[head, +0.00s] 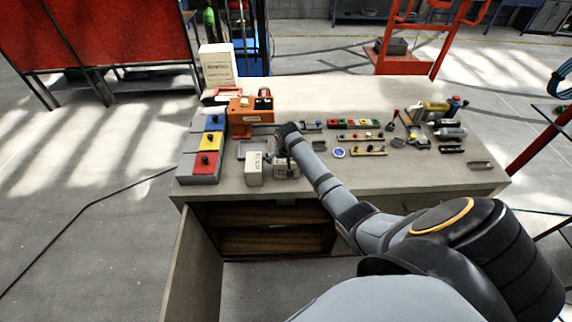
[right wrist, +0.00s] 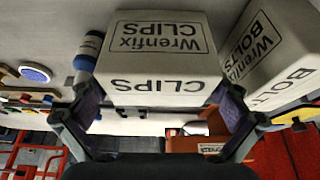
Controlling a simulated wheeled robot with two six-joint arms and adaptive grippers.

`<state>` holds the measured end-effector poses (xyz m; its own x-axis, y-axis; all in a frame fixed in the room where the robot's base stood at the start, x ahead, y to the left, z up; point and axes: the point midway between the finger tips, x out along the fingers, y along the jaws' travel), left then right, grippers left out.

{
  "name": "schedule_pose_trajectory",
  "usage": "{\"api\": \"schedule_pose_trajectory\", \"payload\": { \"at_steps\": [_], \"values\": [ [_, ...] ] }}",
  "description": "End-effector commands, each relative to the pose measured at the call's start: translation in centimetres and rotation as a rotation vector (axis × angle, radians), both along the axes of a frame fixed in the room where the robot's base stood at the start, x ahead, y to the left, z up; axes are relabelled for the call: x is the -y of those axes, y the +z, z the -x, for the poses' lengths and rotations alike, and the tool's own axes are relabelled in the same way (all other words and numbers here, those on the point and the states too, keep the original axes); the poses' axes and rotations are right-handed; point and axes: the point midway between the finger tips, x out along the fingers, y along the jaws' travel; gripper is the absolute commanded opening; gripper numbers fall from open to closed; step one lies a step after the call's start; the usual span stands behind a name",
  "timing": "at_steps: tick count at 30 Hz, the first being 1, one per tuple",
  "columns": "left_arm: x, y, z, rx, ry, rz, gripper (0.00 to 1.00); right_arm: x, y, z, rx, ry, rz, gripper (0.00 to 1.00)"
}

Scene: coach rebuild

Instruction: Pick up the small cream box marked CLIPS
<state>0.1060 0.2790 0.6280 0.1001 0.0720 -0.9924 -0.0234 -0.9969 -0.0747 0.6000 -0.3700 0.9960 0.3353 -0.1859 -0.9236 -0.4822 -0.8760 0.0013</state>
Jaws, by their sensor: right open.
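The small cream box marked CLIPS (right wrist: 160,52) fills the upper middle of the right wrist view, its lettering upside down. In the head view this box (head: 286,171) is partly hidden by my right gripper (head: 285,155) and stands near the table's front edge. In the right wrist view my right gripper (right wrist: 160,103) is open, with one finger at each side of the box's near end. I cannot tell whether the fingers touch it. My left gripper is not in view.
A cream box marked BOLTS (right wrist: 268,50) stands close beside the CLIPS box; it shows at left in the head view (head: 254,170). A blue-and-white cylinder (right wrist: 88,50) is near the other finger. Colored bins (head: 205,163) and an orange device (head: 243,116) stand left. The table's back (head: 320,95) is clear.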

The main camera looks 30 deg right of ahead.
Motion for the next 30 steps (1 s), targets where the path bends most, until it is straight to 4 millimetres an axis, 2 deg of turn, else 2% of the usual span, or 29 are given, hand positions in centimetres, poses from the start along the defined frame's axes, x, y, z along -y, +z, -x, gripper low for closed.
{"api": "schedule_pose_trajectory", "payload": {
  "at_steps": [2,6,15,25,30],
  "values": [
    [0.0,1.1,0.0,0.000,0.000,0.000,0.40,0.1,-0.8,-0.1,-0.004,0.000,-0.002,1.00],
    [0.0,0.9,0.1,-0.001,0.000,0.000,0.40,0.5,-2.7,-0.8,-0.002,-0.001,-0.001,1.00],
    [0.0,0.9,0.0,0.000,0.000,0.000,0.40,0.6,-3.2,-1.0,0.001,0.000,0.000,1.00],
    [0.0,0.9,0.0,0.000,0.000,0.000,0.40,0.6,-3.2,-1.0,0.000,0.000,0.000,0.55],
    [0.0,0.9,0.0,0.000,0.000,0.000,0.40,0.6,-3.2,-1.0,0.001,0.000,0.000,0.54]
  ]
}}
